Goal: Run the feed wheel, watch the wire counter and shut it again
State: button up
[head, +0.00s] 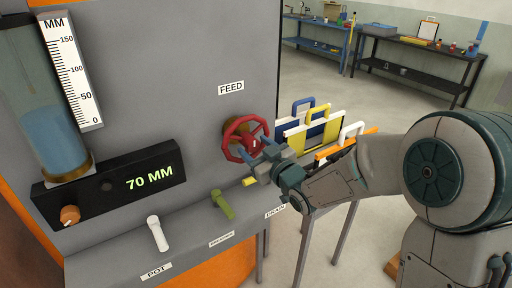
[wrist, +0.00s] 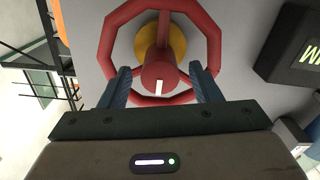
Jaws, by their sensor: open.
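The red feed wheel (head: 228,136) is on the grey panel under the FEED label (head: 231,88). My gripper (head: 262,147) is at the front of the wheel with its fingers open. In the wrist view the wheel (wrist: 107,42) shows a red hub (wrist: 158,72) with a white mark, between the two blue fingers of my gripper (wrist: 162,72). I cannot tell whether the fingers touch it. The counter (head: 150,178) reads 70 MM in green digits. A glass tube (head: 35,60) holds blue liquid (head: 45,135) beside a white MM scale (head: 72,75).
On the ledge are a white lever (head: 157,232) by POT, a green lever (head: 222,203) and a yellow lever (head: 249,182). An orange knob (head: 70,214) is under the tube. Coloured boards (head: 318,130) stand behind my gripper. Benches (head: 410,50) are far off across open floor.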

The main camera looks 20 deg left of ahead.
grip_shut()
jog(key=shift+f, duration=0.1)
jog(key=shift+b, duration=0.45)
